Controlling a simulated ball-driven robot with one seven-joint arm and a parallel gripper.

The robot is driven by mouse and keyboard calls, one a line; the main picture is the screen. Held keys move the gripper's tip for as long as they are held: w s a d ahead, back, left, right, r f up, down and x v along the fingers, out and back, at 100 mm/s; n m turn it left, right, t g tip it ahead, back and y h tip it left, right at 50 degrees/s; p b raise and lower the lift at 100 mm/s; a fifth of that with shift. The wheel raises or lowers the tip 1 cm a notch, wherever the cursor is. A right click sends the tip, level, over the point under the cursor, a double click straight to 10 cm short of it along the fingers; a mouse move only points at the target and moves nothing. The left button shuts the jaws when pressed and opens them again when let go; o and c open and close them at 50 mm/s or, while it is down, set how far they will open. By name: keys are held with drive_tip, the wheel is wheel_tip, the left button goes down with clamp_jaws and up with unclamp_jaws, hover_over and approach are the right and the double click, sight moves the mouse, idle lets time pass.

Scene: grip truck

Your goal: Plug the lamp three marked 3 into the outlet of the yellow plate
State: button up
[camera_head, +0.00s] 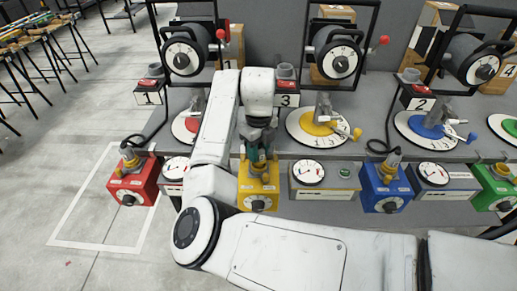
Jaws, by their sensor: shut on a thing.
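The lamp marked 3 (287,100) stands at the back of the grey bench, a dark box with a grey top and a white label. Its cable is not visible and may be behind my arm. The yellow outlet box (258,192) is at the bench's front edge, with a dial on its front. My gripper (258,158) points down right over the top of this box. It is shut on what looks like the plug, mostly hidden by the fingers. I cannot tell whether the plug is seated in the outlet.
Lamp 1 (149,92) has a cable running to the red box (133,186). Lamp 2 (419,97) has one running to the blue box (386,188). A round dial with a yellow centre (300,124) and a gauge panel (343,175) stand right of my gripper.

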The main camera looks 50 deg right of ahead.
drive_tip(key=shift+f+b, duration=0.3)
drive_tip(key=shift+f, duration=0.3)
drive_tip(key=o, duration=1.2)
drive_tip(key=shift+o, duration=0.2)
drive_tip(key=shift+o, duration=1.3)
drive_tip(key=shift+r, duration=0.15)
drive_tip(key=shift+r+p, duration=2)
drive_tip(key=shift+r, duration=0.35)
